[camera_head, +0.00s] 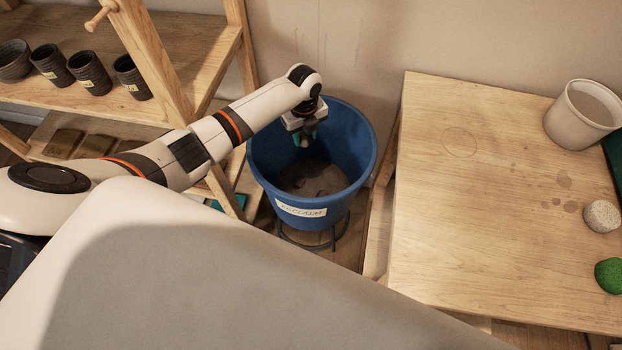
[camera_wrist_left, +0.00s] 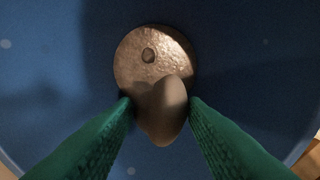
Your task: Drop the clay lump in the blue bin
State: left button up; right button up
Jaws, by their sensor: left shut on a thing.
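The blue bin (camera_head: 262,165) stands on a dark metal stand between the shelf and the table, with a white label on its front. My left gripper (camera_head: 308,136) points down inside the bin's opening, near the back wall. It is shut on the clay lump (camera_wrist_left: 162,112), a smooth grey-brown lump between the green fingertips (camera_wrist_left: 160,104) in the left wrist view. The lump is above the bin's floor, apart from it. The blue wall (camera_wrist_left: 50,70) surrounds it there. My right gripper is not in view.
Brownish clay material (camera_head: 312,180) lies in the bin's bottom. A wooden table (camera_head: 480,210) at right carries a beige pot (camera_head: 575,125), a pale round lump (camera_head: 601,216) and a green thing (camera_head: 609,275). A wooden shelf (camera_head: 190,50) at left holds several dark cups (camera_head: 90,73).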

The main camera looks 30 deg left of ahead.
pick_arm(q)
jog(key=o, duration=1)
jog(key=shift+o, duration=0.2)
notch_tip(320, 180, up, 12)
jog(key=p, duration=0.1)
jog(key=shift+p, duration=0.35)
